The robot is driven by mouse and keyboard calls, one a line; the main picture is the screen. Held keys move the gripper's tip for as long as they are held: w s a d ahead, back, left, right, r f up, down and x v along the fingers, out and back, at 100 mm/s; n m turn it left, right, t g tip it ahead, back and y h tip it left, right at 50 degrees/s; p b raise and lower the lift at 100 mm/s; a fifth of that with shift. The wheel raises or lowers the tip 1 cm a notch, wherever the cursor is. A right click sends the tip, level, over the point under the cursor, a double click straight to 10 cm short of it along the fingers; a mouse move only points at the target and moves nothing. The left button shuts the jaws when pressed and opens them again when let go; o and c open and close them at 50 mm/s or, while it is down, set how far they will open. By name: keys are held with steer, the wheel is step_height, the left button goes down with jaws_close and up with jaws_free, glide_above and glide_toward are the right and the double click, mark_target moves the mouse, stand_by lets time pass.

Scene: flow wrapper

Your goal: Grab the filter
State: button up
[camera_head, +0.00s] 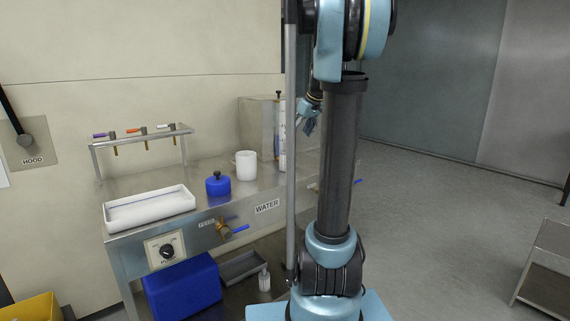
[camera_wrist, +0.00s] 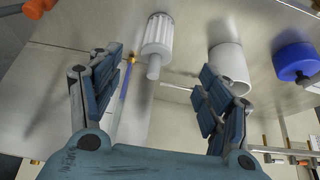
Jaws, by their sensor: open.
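The filter (camera_wrist: 158,36), a white ribbed cylinder with a narrower stem, shows at the top middle of the wrist view, beyond my fingertips and roughly in line with the gap between them. In the head view, a white upright piece that looks like the filter (camera_head: 282,160) stands on the steel bench, partly hidden by my arm. My gripper (camera_wrist: 160,66) is open and empty, its two blue fingers spread wide on either side. In the head view my gripper (camera_head: 309,126) is small, above the bench near the filter. I cannot see any contact.
A white cup (camera_wrist: 230,66), also in the head view (camera_head: 246,166), stands beside the filter, close to one finger. A blue round piece (camera_head: 217,184) and a white tray (camera_head: 150,209) are further left. A steel box (camera_head: 257,125) stands behind.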

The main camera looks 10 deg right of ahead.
mark_target(289, 152)
steer(key=x, duration=0.8)
steer(key=w+x, duration=0.1)
steer(key=x, duration=0.3)
steer(key=shift+r, duration=0.2)
steer(key=shift+x, duration=2.7)
steer(key=shift+a, duration=0.15)
steer(key=c, duration=1.2)
